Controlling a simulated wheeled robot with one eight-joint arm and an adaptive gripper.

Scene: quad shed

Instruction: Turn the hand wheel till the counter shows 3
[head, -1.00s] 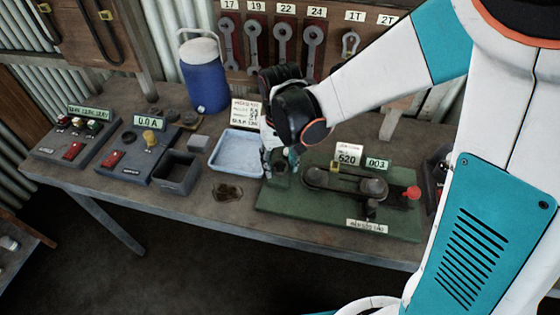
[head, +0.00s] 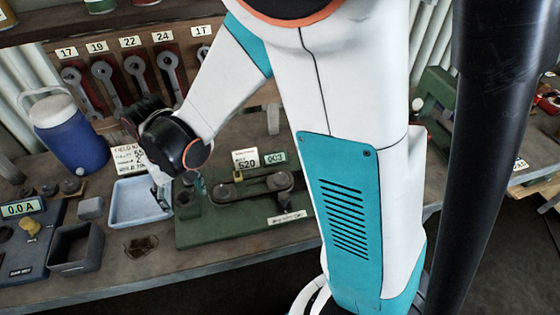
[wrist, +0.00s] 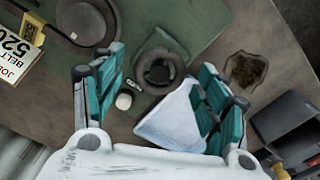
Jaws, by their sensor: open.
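The green machine base (head: 205,228) stands on the bench, with a belt over pulleys (head: 280,181). Its counter (head: 275,158) reads 003. The red-knobbed part at its right end, seen a second ago, is hidden behind my arm, so I cannot make out the hand wheel there. My gripper (head: 176,190) is open and empty over the base's left end. In the wrist view its teal fingers stand apart on either side of a dark round, ring-like part (wrist: 160,70) on the base's corner. Contact cannot be told.
A pale blue tray (head: 128,218) lies left of the base; its corner shows between the fingers in the wrist view. A card (head: 245,160) reading 520 stands beside the counter. A blue jug (head: 75,145), a grey open box (head: 76,246) and a meter box (head: 22,240) are further left.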

